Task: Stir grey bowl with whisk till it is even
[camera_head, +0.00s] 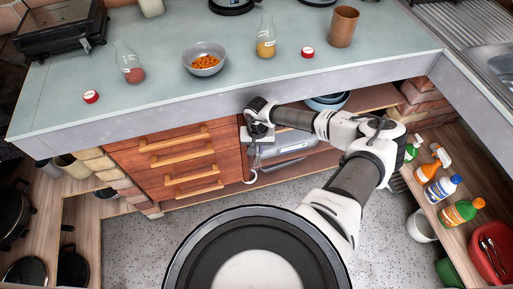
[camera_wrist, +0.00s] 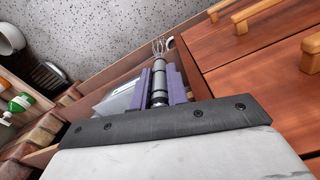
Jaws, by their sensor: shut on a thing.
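The grey bowl (camera_head: 205,71) stands on the counter with orange pieces in it. My gripper (camera_head: 253,150) is in front of the counter, below its front edge and lower than the bowl. In the wrist view my gripper (camera_wrist: 159,88) has its purple fingers closed on the whisk (camera_wrist: 159,70). The handle lies between the fingers and the wire loops point away from my wrist. In the head view the whisk (camera_head: 251,174) hangs down below my gripper, small and partly hidden. The whisk is well apart from the bowl.
On the counter (camera_head: 150,103) a bottle with red contents (camera_head: 130,66) stands left of the bowl. A bottle with yellow contents (camera_head: 266,40) and a brown cup (camera_head: 343,27) stand right. Wooden drawers (camera_head: 180,165) are left of my gripper.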

